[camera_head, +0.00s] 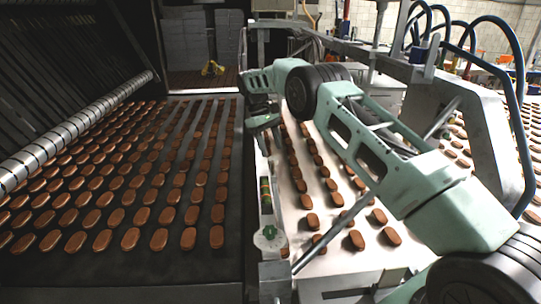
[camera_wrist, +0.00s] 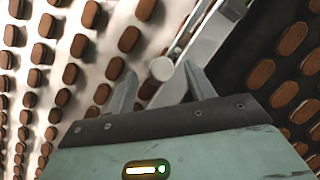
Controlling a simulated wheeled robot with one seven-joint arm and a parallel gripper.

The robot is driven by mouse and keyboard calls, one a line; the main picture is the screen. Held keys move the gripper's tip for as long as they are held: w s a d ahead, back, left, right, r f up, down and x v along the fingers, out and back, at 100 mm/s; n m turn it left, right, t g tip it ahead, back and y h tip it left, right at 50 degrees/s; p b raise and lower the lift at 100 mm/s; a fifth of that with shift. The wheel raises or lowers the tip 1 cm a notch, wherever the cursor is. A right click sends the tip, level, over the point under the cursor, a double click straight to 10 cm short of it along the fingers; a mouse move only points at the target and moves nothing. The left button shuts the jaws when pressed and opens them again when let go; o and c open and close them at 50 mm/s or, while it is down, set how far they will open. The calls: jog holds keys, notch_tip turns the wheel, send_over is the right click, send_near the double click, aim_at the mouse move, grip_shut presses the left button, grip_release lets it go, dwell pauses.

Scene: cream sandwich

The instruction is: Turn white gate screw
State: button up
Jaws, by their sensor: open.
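The white round screw head (camera_wrist: 162,68) shows in the wrist view on the metal rail between the two belts. My gripper (camera_wrist: 159,70) is open, with one finger to the left of the screw head and one to its right in the picture. I cannot tell how far the fingertips are above it, and I see no contact. In the head view my gripper (camera_head: 262,124) hangs over the far part of the rail, and I cannot make out this screw there. A pale green knob with a light centre (camera_head: 268,240) sits at the near end of the rail.
A dark belt (camera_head: 120,262) with rows of brown biscuits lies left of the rail. A white belt (camera_head: 340,262) with more biscuits lies right, under my arm. A metal roller (camera_head: 75,135) spans the left belt. A grey machine frame with blue hoses (camera_head: 518,110) stands at right.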

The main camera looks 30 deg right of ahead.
notch_tip(320, 180, up, 7)
jog(key=shift+f+b, duration=0.15)
jog(key=shift+b, duration=0.2)
notch_tip(320, 180, up, 7)
jog(key=m+t+y+p, duration=0.2)
jog(key=m+t+p, duration=0.15)
jog(key=m, duration=0.55)
send_over(270, 158)
jog(key=shift+t, duration=0.25)
jog(key=f+p, duration=0.1)
jog(key=f, duration=0.4)
jog(key=f+p, duration=0.2)
jog(key=f, duration=0.4)
jog(key=s+f+p, duration=0.1)
jog(key=f, duration=0.5)
jog(key=shift+d+f+p, duration=0.1)
jog(key=shift+d+p, duration=0.2)
jog(key=shift+p, duration=0.05)
jog(key=shift+w, duration=0.1)
jog(key=c, duration=1)
